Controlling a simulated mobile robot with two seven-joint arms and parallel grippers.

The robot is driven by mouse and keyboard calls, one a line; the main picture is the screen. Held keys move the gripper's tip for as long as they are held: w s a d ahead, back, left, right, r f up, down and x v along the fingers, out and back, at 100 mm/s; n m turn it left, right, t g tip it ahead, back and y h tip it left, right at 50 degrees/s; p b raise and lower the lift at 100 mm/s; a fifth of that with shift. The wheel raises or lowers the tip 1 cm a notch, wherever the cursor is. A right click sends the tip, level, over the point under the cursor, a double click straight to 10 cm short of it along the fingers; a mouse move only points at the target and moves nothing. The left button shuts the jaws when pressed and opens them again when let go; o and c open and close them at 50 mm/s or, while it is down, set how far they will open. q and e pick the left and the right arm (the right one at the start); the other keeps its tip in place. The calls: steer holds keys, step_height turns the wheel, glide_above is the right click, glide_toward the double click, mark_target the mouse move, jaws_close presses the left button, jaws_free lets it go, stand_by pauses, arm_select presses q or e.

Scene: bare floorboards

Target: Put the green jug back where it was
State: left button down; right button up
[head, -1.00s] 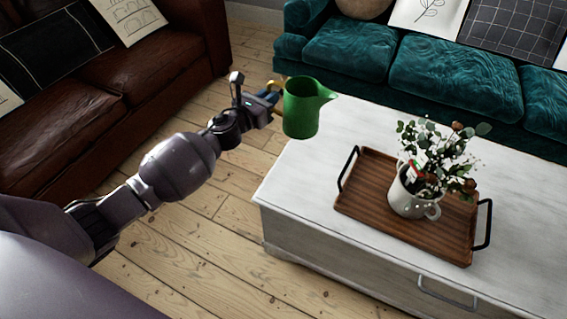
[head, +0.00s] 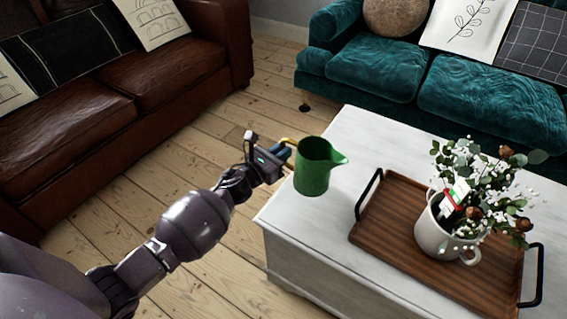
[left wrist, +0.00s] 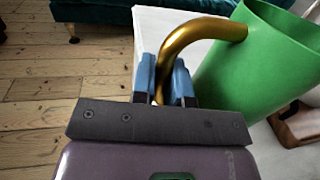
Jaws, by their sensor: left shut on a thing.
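The green jug (head: 313,168) shows at the near left corner of the white coffee table (head: 349,128) in the head view, upright with its spout to the right. In the left wrist view the jug (left wrist: 252,70) fills the right side, with its curved gold handle (left wrist: 195,36) toward me. My left gripper (head: 287,151) is shut on that handle, with one blue finger on each side in the left wrist view (left wrist: 168,80). Whether the jug's base touches the tabletop I cannot tell. My right gripper is not in view.
A wooden tray (head: 372,232) with black handles stands on the table and holds a white mug (head: 431,232) of flowers. A teal sofa (head: 375,68) is behind the table. A brown leather sofa (head: 75,112) is at the left, with bare floorboards between.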

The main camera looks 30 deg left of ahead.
arm_select(q)
step_height(320, 180, down, 3)
steer(key=shift+f+b, duration=0.15)
steer(key=shift+b, duration=0.4)
steer(key=shift+f, duration=0.3)
steer(key=shift+r, duration=0.1)
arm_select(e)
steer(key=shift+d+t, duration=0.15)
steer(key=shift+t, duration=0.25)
arm_select(q)
steer(key=shift+f+b, duration=0.3)
steer(key=shift+b, duration=0.1)
steer(key=c, duration=1.1)
jaws_free()
steer(key=shift+r, duration=0.1)
steer(key=shift+r, duration=0.1)
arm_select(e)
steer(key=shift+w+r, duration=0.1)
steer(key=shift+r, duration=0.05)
